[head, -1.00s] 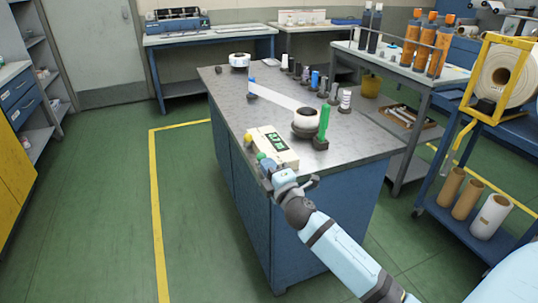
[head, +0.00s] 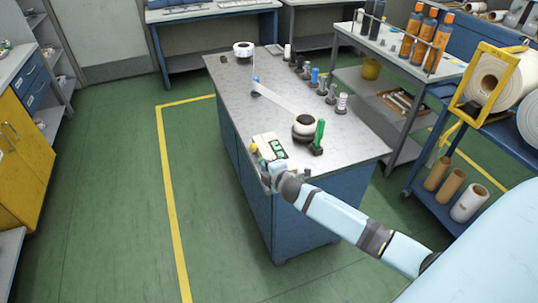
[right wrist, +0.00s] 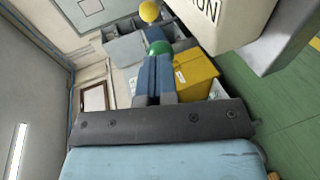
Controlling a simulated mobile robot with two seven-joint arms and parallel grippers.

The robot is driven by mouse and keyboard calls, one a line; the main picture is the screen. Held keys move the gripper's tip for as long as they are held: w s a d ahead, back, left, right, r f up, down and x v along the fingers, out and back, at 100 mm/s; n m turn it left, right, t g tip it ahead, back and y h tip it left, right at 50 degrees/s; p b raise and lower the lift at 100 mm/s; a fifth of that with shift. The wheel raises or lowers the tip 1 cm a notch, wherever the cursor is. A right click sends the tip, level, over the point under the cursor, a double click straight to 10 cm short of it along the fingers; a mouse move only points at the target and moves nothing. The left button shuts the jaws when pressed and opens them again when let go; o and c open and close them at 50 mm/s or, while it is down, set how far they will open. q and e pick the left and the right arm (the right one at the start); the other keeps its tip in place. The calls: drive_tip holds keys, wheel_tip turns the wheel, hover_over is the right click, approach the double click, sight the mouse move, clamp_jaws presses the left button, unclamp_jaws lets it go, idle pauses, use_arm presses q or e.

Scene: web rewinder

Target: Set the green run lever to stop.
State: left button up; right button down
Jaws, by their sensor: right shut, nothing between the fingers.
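A cream control box (head: 268,143) with green markings on top stands at the near left corner of the grey-topped bench. A yellow ball knob (head: 253,148) sticks out at its left side. In the right wrist view, a green ball knob (right wrist: 159,47) shows just past my fingertips, with the yellow knob (right wrist: 149,12) beyond it and the box (right wrist: 210,22), lettered "UN", to the right. My right gripper (head: 270,167) is shut and empty at the box's near left side. Its fingers (right wrist: 157,62) partly cover the green knob; I cannot tell whether they touch. My left gripper is out of view.
A white roll (head: 305,125) and an upright green piece (head: 318,133) on a dark base stand right of the box. A web strip (head: 280,97) runs across the bench (head: 232,88). Several small cylinders line its right edge. Green floor is free on the left.

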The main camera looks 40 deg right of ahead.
drive_tip(key=w+r+g+p, duration=0.1)
drive_tip(key=p, duration=0.2)
drive_tip(key=shift+w+d, duration=0.2)
drive_tip(key=shift+w+p, duration=0.25)
drive_tip(key=shift+p, duration=0.3)
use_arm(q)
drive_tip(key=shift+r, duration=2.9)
use_arm(e)
drive_tip(key=shift+w+d+f, duration=0.1)
drive_tip(key=shift+w+d, duration=0.1)
drive_tip(key=shift+w, duration=0.6)
drive_tip(key=shift+w+d+f, duration=0.1)
drive_tip(key=shift+w+d, duration=0.1)
drive_tip(key=shift+w, duration=0.6)
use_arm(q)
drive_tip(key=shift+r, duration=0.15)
use_arm(e)
drive_tip(key=shift+r, duration=0.15)
